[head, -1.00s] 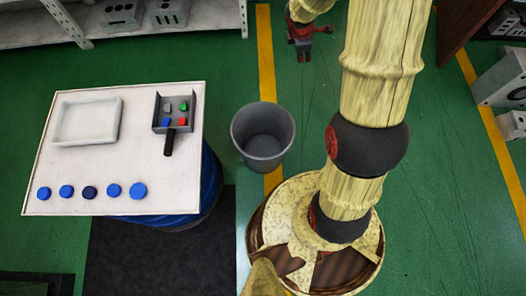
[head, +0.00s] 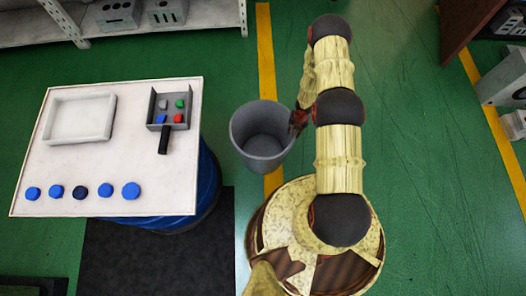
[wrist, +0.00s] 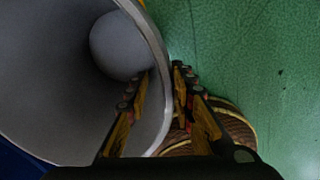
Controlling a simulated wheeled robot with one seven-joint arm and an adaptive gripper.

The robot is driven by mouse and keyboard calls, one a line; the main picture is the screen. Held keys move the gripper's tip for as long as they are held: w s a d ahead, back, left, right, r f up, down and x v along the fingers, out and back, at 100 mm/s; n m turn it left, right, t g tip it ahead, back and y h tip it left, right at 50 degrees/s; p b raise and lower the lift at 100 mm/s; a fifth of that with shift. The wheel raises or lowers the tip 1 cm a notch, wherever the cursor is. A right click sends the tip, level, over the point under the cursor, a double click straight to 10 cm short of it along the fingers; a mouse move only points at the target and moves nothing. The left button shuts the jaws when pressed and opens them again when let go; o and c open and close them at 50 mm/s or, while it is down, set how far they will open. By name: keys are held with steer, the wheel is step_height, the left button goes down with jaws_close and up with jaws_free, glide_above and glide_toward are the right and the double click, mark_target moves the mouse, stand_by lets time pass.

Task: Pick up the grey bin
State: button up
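The grey bin (head: 262,148) stands upright on the floor, between the white-topped table and my base in the head view. My gripper (head: 299,122) is at the bin's right rim, partly hidden by my arm. In the wrist view, the bin (wrist: 50,70) fills the left side, with its mouth and round bottom showing. My gripper (wrist: 162,72) has one finger inside the bin and the other outside, with the rim between them. The fingers look apart, with a small gap on the inner side of the wall.
The white tabletop (head: 110,160) at left holds a pale tray (head: 80,138), a small grey box with coloured blocks and a black handle, and several blue discs. A shelf (head: 165,30) stands at the back left. Green floor (head: 420,150) is clear to the right.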

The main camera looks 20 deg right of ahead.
steer(key=shift+s+a+f+b, duration=0.15)
steer(key=shift+f+b, duration=0.55)
steer(key=shift+f, duration=0.85)
steer(key=shift+s+a+f+b, duration=0.1)
steer(key=shift+a+f+b, duration=0.4)
steer(key=shift+f, duration=1.1)
steer(key=shift+s+f+b, duration=0.1)
steer(key=shift+f+b, duration=0.75)
steer(key=shift+f, duration=0.7)
steer(key=shift+f+b, duration=0.2)
steer(key=shift+b, duration=0.1)
steer(key=c, duration=0.3)
jaws_close()
